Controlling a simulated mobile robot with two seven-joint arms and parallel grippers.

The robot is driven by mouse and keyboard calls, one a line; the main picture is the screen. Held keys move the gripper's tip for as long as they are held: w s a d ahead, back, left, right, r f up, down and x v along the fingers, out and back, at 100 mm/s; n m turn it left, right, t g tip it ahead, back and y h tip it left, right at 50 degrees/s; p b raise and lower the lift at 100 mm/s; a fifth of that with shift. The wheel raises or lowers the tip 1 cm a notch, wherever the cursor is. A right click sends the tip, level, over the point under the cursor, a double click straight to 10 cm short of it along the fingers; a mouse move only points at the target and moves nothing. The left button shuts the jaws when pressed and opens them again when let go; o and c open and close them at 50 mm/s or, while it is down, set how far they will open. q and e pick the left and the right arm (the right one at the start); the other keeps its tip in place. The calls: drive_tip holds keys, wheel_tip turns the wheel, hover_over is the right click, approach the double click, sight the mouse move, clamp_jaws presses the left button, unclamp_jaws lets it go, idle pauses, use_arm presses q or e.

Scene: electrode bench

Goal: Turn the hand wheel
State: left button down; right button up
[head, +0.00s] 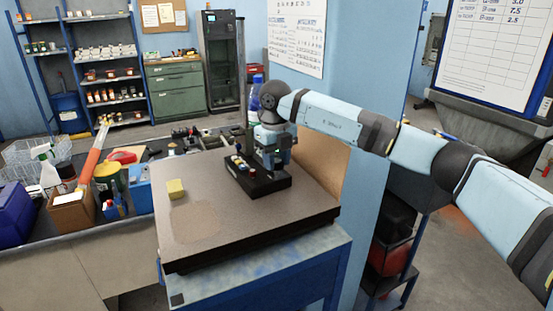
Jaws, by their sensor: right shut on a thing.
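A black device (260,182) with small yellow, blue and red parts on its top lies on the brown top of the bench (205,225). My right gripper (273,165) comes down over the right part of this device, at its top. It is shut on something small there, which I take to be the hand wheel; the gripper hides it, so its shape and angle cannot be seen. My left gripper is not in view.
A yellow block (176,189) lies on the bench top left of the device. A blue bottle (255,97) stands behind my gripper. A blue pillar (375,120) rises right of the bench. A cluttered counter (60,250) stands to the left. The bench's front is clear.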

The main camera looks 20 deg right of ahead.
sight(276, 161)
idle(0.5)
drive_tip(key=o, duration=0.9)
wheel_tip(276, 161, up, 14)
drive_tip(key=shift+a+f+b, duration=0.1)
drive_tip(key=shift+b, duration=0.3)
drive_tip(key=shift+s, duration=0.1)
